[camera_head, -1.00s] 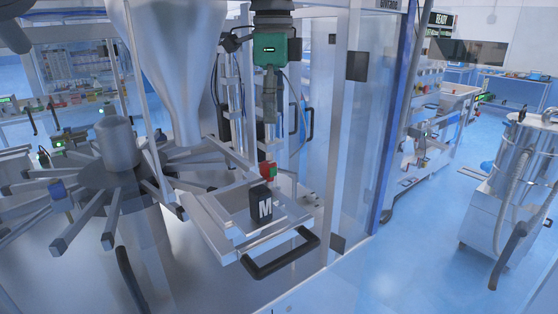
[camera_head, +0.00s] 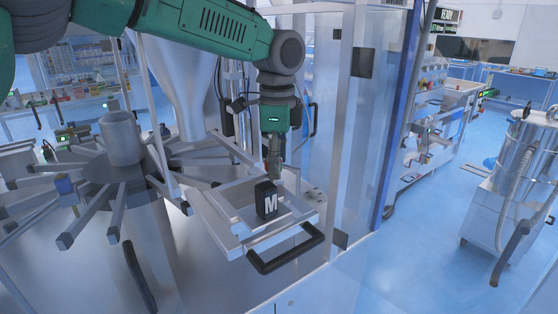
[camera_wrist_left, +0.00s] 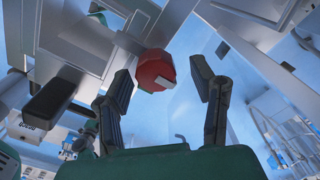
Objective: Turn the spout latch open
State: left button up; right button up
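A red round knob with a pale flat mark, probably the spout latch, shows in the left wrist view (camera_wrist_left: 153,72). My left gripper (camera_wrist_left: 164,60) is open there, one finger on each side of the knob. I see no clear contact, and the knob sits nearer the left finger. My right gripper is not in view.
The metal hopper funnel (camera_head: 182,85) stands left of my gripper. A metal tray (camera_head: 232,236) with a black bar handle (camera_head: 286,252) juts out below it. A carousel of metal arms (camera_head: 118,205) lies to the left. A glass panel (camera_head: 358,150) stands to the right.

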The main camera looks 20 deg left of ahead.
pick_arm(q)
jog(key=shift+a, duration=0.55)
jog(key=c, duration=1)
jog(key=shift+w+a+f, duration=0.1)
jog(key=shift+d+n, duration=0.3)
jog(key=shift+n, duration=0.1)
jog(key=shift+d+n, duration=0.1)
jog(key=shift+n, duration=0.5)
jog(key=n, duration=1.1)
jog(key=shift+n, duration=0.3)
jog(key=n, duration=0.4)
jog(key=shift+a+n, duration=0.2)
jog(key=shift+n, duration=0.1)
